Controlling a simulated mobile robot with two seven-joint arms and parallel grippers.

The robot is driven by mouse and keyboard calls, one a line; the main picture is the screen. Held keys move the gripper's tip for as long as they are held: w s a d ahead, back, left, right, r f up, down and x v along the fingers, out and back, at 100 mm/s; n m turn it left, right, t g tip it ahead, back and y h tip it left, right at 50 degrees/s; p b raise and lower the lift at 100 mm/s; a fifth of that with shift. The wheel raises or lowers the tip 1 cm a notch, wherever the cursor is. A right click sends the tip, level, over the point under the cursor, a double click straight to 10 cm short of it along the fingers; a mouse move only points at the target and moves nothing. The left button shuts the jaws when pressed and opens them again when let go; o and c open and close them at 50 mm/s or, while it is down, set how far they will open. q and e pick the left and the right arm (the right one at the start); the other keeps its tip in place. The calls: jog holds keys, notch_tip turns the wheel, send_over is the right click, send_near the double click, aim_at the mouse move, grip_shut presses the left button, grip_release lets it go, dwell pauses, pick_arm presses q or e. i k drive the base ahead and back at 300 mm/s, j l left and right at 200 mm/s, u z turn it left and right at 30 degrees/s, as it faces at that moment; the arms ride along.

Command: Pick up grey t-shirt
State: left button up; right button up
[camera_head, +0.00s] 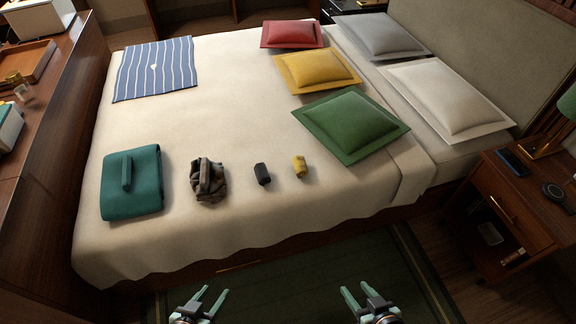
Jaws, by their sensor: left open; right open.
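A crumpled grey-brown cloth bundle (208,188) lies on the near part of the bed. It is the only thing resembling the grey t-shirt, though I cannot tell for certain that it is one. It has a dark strip across its top. My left gripper (215,291) is open and empty at the bottom edge of the view, in front of the bed and below the bundle. My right gripper (354,288) is open and empty further right, also in front of the bed. Neither gripper touches anything.
A teal folded bag (145,190) lies left of the bundle. A dark roll (262,174) and a yellow roll (300,167) lie right of it. Striped cloth (155,68) and several pillows lie further back. The bed's middle (220,110) is clear. A nightstand (505,200) stands right.

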aim_at(206, 176)
jog(key=i+u, duration=0.45)
jog(key=i, duration=0.5)
jog(key=u, duration=1.25)
